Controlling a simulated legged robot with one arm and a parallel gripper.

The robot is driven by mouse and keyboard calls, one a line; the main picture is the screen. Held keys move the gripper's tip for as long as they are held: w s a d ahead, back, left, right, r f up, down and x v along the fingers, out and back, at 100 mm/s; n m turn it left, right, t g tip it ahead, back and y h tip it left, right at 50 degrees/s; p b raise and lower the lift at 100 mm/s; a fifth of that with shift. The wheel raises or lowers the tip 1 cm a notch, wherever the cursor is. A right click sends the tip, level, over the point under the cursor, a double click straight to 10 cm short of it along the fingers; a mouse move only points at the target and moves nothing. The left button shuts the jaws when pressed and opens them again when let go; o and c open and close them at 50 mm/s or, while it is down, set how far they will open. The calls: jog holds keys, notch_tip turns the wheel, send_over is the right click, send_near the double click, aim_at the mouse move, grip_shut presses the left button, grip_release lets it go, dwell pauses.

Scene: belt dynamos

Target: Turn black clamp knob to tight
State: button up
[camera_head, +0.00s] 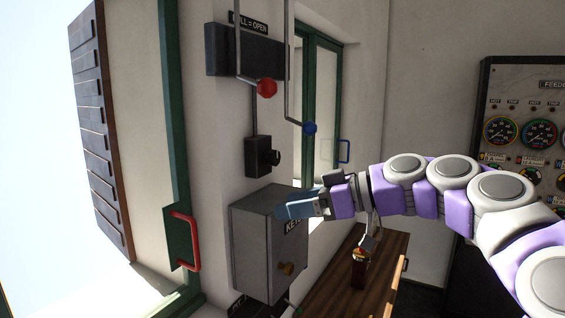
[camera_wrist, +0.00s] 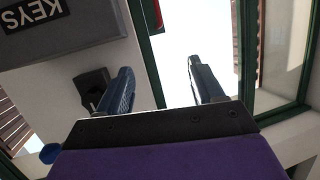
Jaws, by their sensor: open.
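A black clamp knob (camera_head: 272,157) sticks out from a small black box on the white wall, above the grey key box. In the wrist view a dark block that looks like the knob and its box (camera_wrist: 91,86) is left of my fingers, partly behind the left one. My gripper (camera_head: 287,209) has blue fingers and is in front of the key box's upper part in the head view, below the knob and apart from it. In the wrist view my gripper (camera_wrist: 158,70) has its two fingers spread with nothing between them.
The grey KEYS box (camera_head: 266,245) juts from the wall below the knob. Pull rods with a red ball (camera_head: 267,88) and a blue ball (camera_head: 310,128) hang above and to the right. A wooden table (camera_head: 340,285) stands below. A gauge panel (camera_head: 525,125) is at right.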

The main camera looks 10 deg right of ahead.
aim_at(277, 158)
jog(key=w+d+r+t, duration=0.2)
jog(key=w+d, duration=0.1)
jog(key=d, duration=0.4)
jog(key=w+d+r+t, duration=0.2)
jog(key=w+d+t, duration=0.15)
jog(key=d, duration=0.25)
jog(key=shift+n+g+y, duration=0.35)
jog(key=shift+n+y, duration=0.05)
jog(key=p+x, duration=0.1)
jog(key=x, duration=0.7)
jog(key=p+x, duration=0.1)
jog(key=x, duration=0.8)
jog(key=shift+w+r, duration=0.25)
jog(key=c, duration=1.1)
